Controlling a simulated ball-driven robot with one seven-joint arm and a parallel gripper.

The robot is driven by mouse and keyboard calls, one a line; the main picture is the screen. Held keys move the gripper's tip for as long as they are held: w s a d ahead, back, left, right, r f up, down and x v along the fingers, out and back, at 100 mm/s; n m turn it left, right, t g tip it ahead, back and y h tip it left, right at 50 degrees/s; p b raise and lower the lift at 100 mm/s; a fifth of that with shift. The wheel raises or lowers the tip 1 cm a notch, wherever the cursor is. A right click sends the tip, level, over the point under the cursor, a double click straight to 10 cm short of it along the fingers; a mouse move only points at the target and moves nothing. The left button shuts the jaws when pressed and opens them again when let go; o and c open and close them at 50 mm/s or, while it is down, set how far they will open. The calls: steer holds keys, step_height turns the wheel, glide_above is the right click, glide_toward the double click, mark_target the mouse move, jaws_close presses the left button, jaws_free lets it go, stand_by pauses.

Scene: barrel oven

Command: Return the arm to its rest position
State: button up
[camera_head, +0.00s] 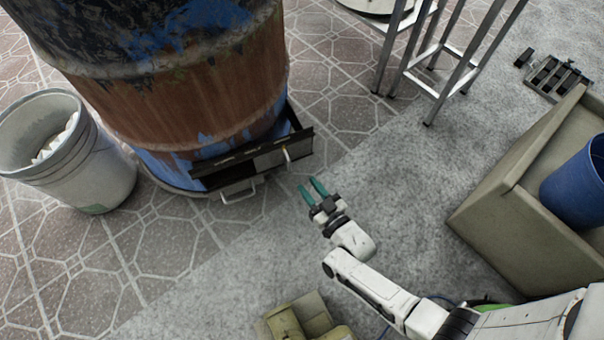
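My gripper (314,188) has two green fingers and is at the end of my white arm, near the middle of the view. The fingers stand apart with nothing between them, so it is open and empty. My arm reaches from the lower right toward the rusty barrel oven (190,95). The gripper is to the right of and below the oven's dark drawer front (265,162) in the picture, apart from it. The drawer front juts out from the base of the barrel and has light metal handles.
A white bucket (90,165) with pale pieces inside stands left of the barrel. A metal-legged stand (440,75) is at the top. A beige box (510,225) with a blue container (580,185) is at right. An olive object (300,320) lies at the bottom. Grey floor around the gripper is clear.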

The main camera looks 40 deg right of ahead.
steer(key=shift+s, duration=0.5)
steer(key=shift+w, duration=0.1)
